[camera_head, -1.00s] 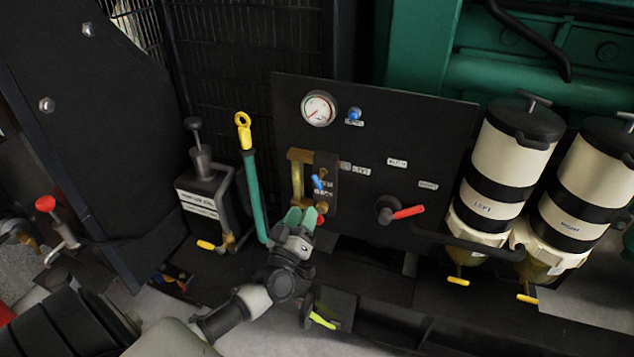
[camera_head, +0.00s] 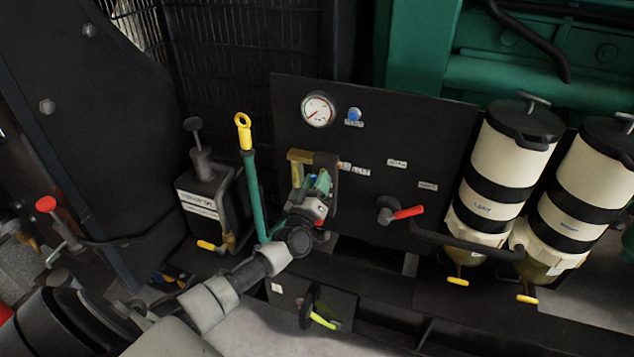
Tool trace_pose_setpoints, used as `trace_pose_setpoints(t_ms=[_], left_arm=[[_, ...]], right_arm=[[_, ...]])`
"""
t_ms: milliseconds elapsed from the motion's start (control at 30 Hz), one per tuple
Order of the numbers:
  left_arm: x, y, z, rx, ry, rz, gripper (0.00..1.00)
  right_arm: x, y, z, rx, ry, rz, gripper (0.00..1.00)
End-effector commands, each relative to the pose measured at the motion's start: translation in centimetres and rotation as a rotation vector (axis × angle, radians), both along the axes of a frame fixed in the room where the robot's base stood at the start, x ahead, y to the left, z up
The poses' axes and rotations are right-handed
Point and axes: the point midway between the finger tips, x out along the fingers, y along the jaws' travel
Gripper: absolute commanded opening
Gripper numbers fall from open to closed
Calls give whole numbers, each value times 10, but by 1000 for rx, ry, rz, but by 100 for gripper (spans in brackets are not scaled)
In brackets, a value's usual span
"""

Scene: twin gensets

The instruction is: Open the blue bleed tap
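The blue bleed tap (camera_head: 313,179) is on the brass fitting at the left of the black panel. Only a small bit of its blue lever shows, among the green fingertips of my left gripper (camera_head: 314,186). The gripper covers most of the tap and the label beside it. I cannot tell whether the fingers touch the lever or are closed on it. The brass pipe (camera_head: 296,160) shows just left of and above the gripper. My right gripper is not in view.
A gauge (camera_head: 318,109) and a round blue knob (camera_head: 354,115) sit higher on the panel (camera_head: 430,130). A red-handled valve (camera_head: 405,212) is to the right. A green lever with a yellow top (camera_head: 243,133) stands close left of my gripper. Two cream filters (camera_head: 494,205) stand at right.

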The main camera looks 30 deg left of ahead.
Motion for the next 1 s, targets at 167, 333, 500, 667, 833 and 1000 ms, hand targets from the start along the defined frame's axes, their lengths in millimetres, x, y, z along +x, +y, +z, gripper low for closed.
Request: trace_pose_setpoints(t_ms=[167, 333, 500, 667, 833, 1000], left_arm=[[0, 0, 0, 0, 0, 0, 6], [0, 0, 0, 2, 0, 0, 0], [0, -1, 1, 40, 9, -1, 0], [0, -1, 0, 47, 10, -1, 0], [0, -1, 0, 47, 10, -1, 28], [0, -1, 0, 47, 11, -1, 40]], right_arm=[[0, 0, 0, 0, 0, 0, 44], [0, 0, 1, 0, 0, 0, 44], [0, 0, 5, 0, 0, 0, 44], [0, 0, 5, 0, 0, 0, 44], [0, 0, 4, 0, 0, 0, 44], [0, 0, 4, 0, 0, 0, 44]])
